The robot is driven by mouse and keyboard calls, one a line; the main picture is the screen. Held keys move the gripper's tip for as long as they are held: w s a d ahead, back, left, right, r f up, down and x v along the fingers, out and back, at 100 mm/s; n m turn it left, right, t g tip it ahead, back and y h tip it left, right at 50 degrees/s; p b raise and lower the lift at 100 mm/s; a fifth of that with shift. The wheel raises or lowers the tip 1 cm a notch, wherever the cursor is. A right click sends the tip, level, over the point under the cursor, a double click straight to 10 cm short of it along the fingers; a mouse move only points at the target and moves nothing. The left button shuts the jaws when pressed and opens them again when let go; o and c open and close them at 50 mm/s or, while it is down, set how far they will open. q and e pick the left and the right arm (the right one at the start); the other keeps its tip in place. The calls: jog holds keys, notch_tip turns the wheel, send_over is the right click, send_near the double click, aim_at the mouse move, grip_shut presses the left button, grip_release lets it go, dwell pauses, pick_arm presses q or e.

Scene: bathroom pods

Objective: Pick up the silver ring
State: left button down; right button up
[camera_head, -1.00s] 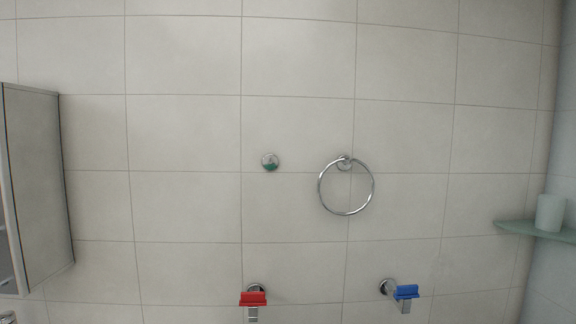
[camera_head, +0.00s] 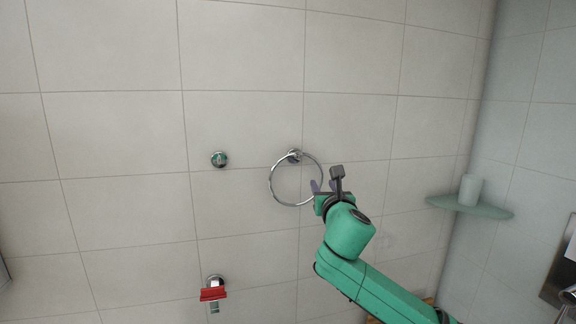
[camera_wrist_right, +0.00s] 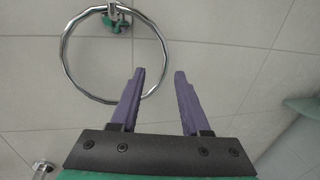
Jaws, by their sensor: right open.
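The silver ring (camera_head: 271,187) hangs upright from a round chrome mount (camera_head: 294,155) on the tiled wall. My right gripper (camera_head: 323,186) is open and empty at the ring's lower right side. In the right wrist view the ring (camera_wrist_right: 66,62) shows at the upper left. There the two purple fingers of my right gripper (camera_wrist_right: 160,76) point up toward the wall, and the left finger overlaps the ring's lower right edge. Whether a finger touches the ring I cannot tell. My left gripper is not in view.
A small round chrome and green fixture (camera_head: 219,159) is on the wall left of the ring. A tap with a red handle (camera_head: 213,294) is below it. A glass corner shelf (camera_head: 445,204) with a pale cup (camera_head: 470,189) is at the right.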

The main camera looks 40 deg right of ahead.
aim_at(319, 178)
jog(key=p+x, duration=0.2)
jog(key=x, duration=0.2)
jog(key=shift+w+r+p, duration=0.2)
jog(key=shift+p, duration=0.2)
jog(key=shift+w+d+f, duration=0.1)
jog(key=shift+f, duration=0.1)
grip_shut()
notch_tip(319, 178, up, 10)
jog(key=shift+r+b, duration=0.15)
jog(key=shift+b, duration=0.15)
